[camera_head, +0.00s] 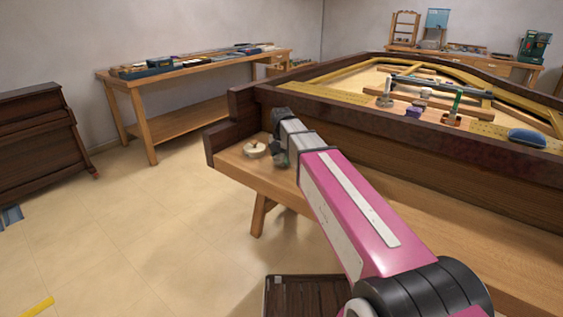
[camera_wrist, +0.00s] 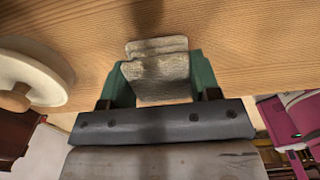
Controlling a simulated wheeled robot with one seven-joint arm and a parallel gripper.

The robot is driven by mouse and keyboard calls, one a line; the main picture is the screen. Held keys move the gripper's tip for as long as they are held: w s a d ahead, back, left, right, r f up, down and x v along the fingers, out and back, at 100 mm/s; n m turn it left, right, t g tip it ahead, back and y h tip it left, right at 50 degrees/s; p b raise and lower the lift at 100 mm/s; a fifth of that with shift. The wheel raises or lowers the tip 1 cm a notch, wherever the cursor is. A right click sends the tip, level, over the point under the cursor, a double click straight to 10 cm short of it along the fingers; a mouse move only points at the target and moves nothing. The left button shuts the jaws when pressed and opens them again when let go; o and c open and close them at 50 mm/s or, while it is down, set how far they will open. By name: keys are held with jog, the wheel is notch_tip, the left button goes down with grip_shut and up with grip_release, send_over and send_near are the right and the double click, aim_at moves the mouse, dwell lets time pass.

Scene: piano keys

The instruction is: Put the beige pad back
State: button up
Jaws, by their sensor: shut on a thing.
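The beige pad (camera_wrist: 156,72) is a small worn block, grey-beige with a ridge across its top. In the wrist view it sits between the green fingers of my gripper (camera_wrist: 158,84), which is shut on it. The pad is at the wooden ledge (camera_wrist: 240,35); I cannot tell whether it touches the wood. In the head view my gripper (camera_head: 281,145) is at the left end of the ledge of the piano frame (camera_head: 400,150), and the pad cannot be made out there.
A round cream object with a wooden knob (camera_head: 254,148) stands on the ledge just left of my gripper; it also shows in the wrist view (camera_wrist: 32,78). A raised wooden end wall (camera_head: 209,148) bounds the ledge. Clamps and a blue pad (camera_head: 526,136) lie on the frame.

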aim_at(281, 156)
jog(key=shift+f, duration=0.8)
jog(key=shift+f, duration=0.15)
jog(key=o, duration=0.9)
notch_tip(281, 156, up, 12)
jog(key=shift+r, duration=0.2)
